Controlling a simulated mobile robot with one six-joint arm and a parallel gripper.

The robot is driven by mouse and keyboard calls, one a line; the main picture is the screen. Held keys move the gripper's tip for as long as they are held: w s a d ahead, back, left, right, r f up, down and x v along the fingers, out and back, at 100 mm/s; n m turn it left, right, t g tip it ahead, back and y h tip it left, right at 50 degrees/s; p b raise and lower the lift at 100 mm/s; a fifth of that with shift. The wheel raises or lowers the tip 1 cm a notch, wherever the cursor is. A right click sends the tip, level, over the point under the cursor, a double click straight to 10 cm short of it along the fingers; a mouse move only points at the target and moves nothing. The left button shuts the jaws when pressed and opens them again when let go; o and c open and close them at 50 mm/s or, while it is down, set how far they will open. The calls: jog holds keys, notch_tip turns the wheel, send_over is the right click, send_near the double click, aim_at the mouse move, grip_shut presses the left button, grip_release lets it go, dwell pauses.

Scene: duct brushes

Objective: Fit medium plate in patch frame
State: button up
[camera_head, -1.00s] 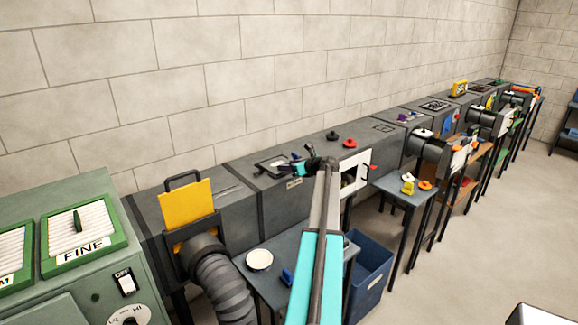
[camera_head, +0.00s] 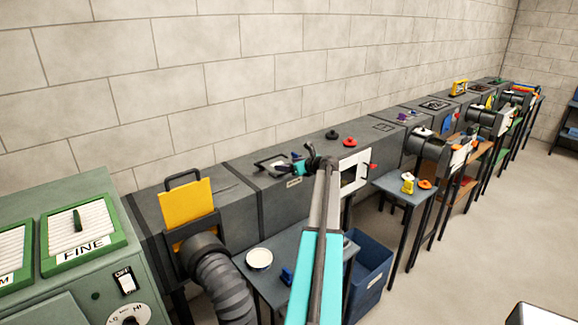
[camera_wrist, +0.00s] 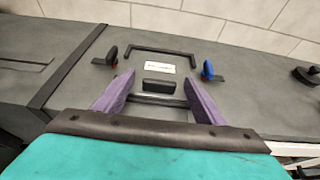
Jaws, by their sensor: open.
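The patch frame (camera_wrist: 176,50) is a dark raised bracket on top of the grey duct, seen in the wrist view, with a white label (camera_wrist: 160,68) inside it. A black block (camera_wrist: 158,85), like a plate's handle, stands between my fingers; I cannot tell how its plate is seated. My gripper (camera_wrist: 158,88) is open, with its purple fingers apart on either side of the block and no clear contact. In the head view my gripper (camera_head: 281,169) is low over the duct top, beside the frame (camera_head: 262,164) and partly covering it.
A dark red-marked clamp (camera_wrist: 112,56) and a blue clamp (camera_wrist: 207,70) flank the frame. Black (camera_head: 332,134) and red (camera_head: 350,142) knobs stand farther along the duct. A small table (camera_head: 275,280) with a white dish (camera_head: 259,258) and a blue bin (camera_head: 372,268) are in front.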

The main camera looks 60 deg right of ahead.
jog(key=b+v, duration=0.3)
jog(key=v, duration=1)
jog(key=shift+s+a+r, duration=0.2)
jog(key=shift+s, duration=0.1)
